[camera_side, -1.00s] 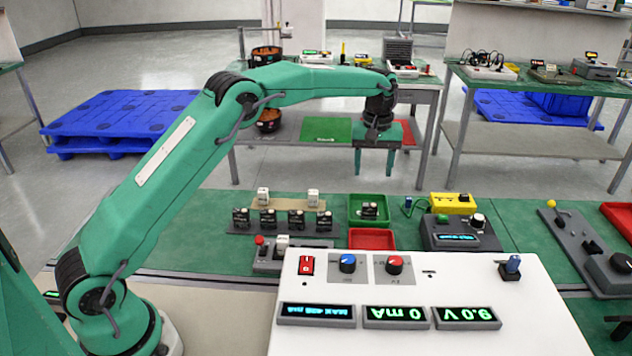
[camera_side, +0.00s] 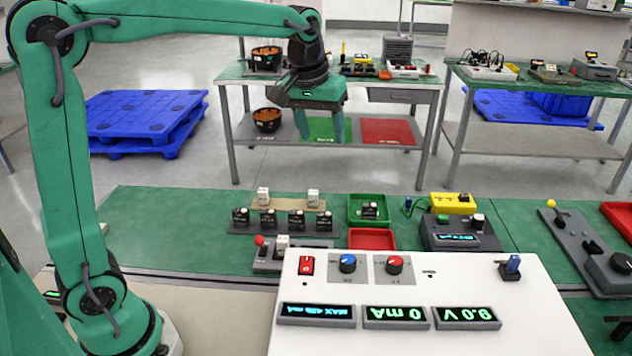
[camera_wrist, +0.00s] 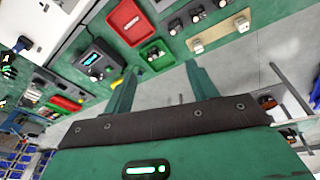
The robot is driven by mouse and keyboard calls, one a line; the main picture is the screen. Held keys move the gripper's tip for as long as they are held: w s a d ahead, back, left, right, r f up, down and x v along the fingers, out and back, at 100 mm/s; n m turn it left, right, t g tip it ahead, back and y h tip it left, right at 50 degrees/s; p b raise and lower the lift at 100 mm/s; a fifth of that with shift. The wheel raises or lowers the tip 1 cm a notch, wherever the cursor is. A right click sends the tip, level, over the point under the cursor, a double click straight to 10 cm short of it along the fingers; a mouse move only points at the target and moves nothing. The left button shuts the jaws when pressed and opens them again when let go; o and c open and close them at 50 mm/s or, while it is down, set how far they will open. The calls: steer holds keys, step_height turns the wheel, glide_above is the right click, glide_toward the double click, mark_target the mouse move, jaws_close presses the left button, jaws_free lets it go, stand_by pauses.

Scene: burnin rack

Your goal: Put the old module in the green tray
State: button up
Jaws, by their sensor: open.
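The green tray (camera_side: 354,212) stands on the green bench, right of the rack. A dark module with a pale top (camera_side: 370,209) sits in it. Several similar dark modules (camera_side: 267,218) stand in a row in the dark rack (camera_side: 281,231). Which module is the old one I cannot tell for sure. My gripper (camera_side: 320,137) is open and empty, high above and behind the rack and tray. In the wrist view, my open fingers (camera_wrist: 160,72) point toward the bench, with the green tray (camera_wrist: 145,47) just beyond them.
Two white modules (camera_side: 263,194) stand on a tan strip (camera_side: 287,205) behind the rack. A red tray (camera_side: 372,239) is in front of the green one. A dark tester (camera_side: 460,235) and a yellow box (camera_side: 452,203) stand to the right. A white power supply panel (camera_side: 430,290) fills the front.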

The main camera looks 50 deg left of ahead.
steer(key=s+f+m+t, duration=0.1)
steer(key=s+f+m, duration=0.1)
steer(key=s, duration=0.9)
steer(key=s+f+m+t, duration=0.2)
steer(key=s, duration=0.9)
steer(key=shift+s+a+m, duration=0.3)
steer(key=shift+m, duration=0.1)
